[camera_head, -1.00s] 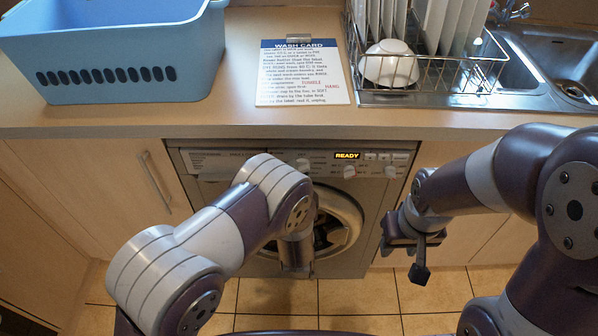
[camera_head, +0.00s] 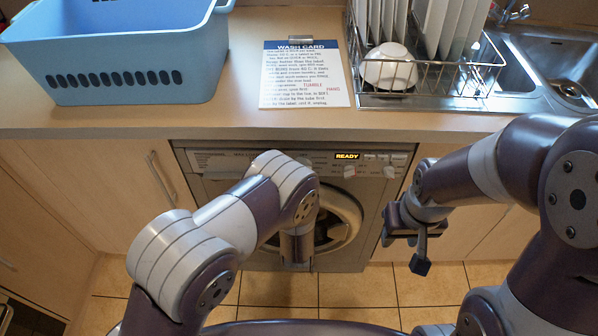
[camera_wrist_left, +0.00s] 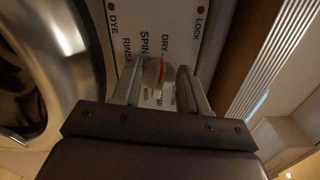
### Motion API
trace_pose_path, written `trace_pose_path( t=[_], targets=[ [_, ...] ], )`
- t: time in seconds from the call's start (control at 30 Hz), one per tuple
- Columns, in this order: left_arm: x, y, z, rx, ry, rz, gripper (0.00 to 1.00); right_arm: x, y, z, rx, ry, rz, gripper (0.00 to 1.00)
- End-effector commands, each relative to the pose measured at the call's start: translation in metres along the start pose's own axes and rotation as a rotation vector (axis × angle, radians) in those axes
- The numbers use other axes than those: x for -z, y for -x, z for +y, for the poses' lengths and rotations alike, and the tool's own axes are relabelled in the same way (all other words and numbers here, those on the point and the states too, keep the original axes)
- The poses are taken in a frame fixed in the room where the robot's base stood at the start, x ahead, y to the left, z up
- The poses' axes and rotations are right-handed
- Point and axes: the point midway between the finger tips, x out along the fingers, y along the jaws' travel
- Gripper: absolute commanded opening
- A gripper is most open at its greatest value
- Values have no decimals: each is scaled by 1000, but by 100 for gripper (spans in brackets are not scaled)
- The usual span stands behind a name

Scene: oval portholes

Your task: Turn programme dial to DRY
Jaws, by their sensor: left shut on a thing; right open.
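In the left wrist view a pale round dial (camera_wrist_left: 155,74) with a red line sits on a white panel. Printed words DYE, RINSE, SPIN, DRY and LOCK stand around it. My left gripper (camera_wrist_left: 160,82) is shut on the dial, one finger on each side. In the head view my left arm hides this gripper and dial. The washing machine (camera_head: 376,205) has a lit READY display (camera_head: 347,156). My right gripper (camera_head: 408,243) is open and empty, right of the machine.
A worktop (camera_head: 240,122) runs above the machine. It holds a blue basket (camera_head: 120,50), a wash card (camera_head: 305,75) and a dish rack (camera_head: 425,98) with plates and a white bowl (camera_head: 388,66). A sink (camera_head: 560,75) is at the right.

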Motion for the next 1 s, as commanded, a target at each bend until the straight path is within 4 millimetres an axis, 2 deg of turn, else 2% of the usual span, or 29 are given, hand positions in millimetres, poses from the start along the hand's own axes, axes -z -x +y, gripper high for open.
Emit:
trace_pose_path(
  t=[0.6,0.63,0.7,1.0],
  targets=[
    [0,0,0,-2,-43,0,13,0,2,0,0,0,0,43],
    [0,0,0,-2,-43,0,46,0,2,0,0,0,0,43],
    [0,0,0,-2,-43,0,68,0,2,0,0,0,0,43],
    [0,0,0,0,-41,0,68,0,2,0,0,0,0,43]
  ],
)
